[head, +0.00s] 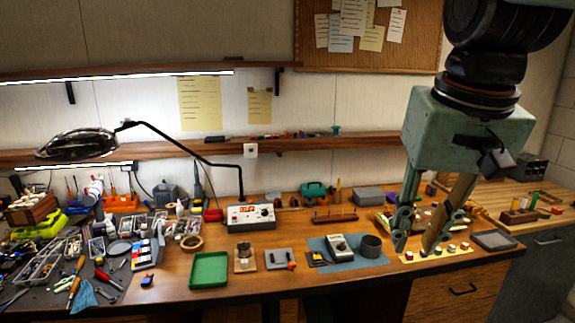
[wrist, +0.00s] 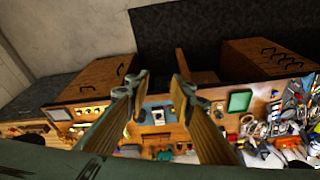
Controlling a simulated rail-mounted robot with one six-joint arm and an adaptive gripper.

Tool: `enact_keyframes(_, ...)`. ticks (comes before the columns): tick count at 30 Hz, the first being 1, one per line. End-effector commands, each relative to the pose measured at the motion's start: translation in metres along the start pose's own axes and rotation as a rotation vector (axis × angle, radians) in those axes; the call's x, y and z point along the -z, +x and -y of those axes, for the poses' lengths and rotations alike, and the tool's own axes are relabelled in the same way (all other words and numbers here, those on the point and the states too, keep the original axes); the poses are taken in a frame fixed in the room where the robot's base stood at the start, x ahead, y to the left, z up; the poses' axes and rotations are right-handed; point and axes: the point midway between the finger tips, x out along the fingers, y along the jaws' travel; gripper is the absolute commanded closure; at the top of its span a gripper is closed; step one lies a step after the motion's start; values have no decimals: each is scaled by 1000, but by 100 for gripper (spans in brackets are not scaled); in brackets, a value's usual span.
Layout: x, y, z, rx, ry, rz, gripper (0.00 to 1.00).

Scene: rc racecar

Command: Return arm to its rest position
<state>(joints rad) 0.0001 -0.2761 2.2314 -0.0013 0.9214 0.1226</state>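My gripper (head: 415,242) hangs at the right of the head view, pointing down in front of the right part of the workbench (head: 330,282). Its two fingers are spread apart with nothing held between them. In the wrist view my gripper (wrist: 160,84) also shows open, its fingers apart on both sides of the middle. Bench items show through the gap. The gripper hides part of the bench behind it in the head view. I cannot tell its exact height above the bench.
A lamp (head: 80,145) and crowded tools fill the left side.

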Motion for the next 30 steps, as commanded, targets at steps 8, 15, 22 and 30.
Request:
enact_keyframes(8, -51, -2, -6, 3, -35, -25, 78)
enact_keyframes(15, -94, 0, -11, 4, -65, -43, 78)
enact_keyframes(22, -134, 6, -16, 5, -93, -62, 78)
enact_keyframes(30, -167, 13, -20, 5, -117, -76, 78)
